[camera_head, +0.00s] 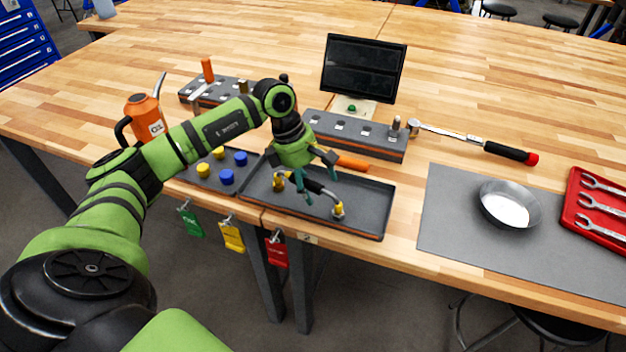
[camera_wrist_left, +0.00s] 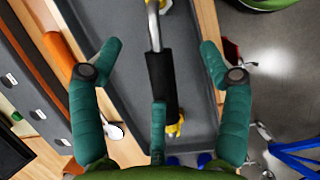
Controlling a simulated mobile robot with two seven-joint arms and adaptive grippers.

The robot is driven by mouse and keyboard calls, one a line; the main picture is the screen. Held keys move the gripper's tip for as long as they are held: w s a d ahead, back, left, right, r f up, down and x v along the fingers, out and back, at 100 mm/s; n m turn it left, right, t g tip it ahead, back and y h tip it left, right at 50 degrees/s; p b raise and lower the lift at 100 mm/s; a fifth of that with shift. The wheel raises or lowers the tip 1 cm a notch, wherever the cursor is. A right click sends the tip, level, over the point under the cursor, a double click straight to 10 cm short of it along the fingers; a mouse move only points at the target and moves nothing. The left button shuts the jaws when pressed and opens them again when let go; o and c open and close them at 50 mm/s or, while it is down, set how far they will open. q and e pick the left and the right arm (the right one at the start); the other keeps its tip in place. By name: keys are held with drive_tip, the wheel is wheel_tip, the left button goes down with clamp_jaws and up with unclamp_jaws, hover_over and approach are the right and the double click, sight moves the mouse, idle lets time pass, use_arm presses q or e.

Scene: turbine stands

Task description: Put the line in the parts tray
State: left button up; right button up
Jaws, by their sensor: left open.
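The line (camera_head: 317,188), a short black-sleeved hose with metal ends and yellow fittings, appears in the dark parts tray (camera_head: 366,208) at the table's front edge. In the left wrist view the line (camera_wrist_left: 160,75) runs lengthwise over the tray floor (camera_wrist_left: 126,70). My left gripper (camera_head: 308,178) is over the tray, with teal fingers spread. In the wrist view its fingertips (camera_wrist_left: 160,46) stand apart on both sides of the line, with no visible grip on it. Finger contact with the line cannot be told. My right gripper is not in view.
A tray of yellow and blue caps (camera_head: 220,168) adjoins on the left, near an orange oil can (camera_head: 143,118). A socket rack (camera_head: 355,135) and an orange-handled tool (camera_head: 352,163) are behind. A grey mat (camera_head: 450,215) with a metal bowl (camera_head: 508,204) lies right.

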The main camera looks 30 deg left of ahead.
use_arm(q)
drive_tip(key=shift+p+v, duration=1.55)
drive_tip(key=shift+v, duration=2)
drive_tip(key=shift+d, duration=0.1)
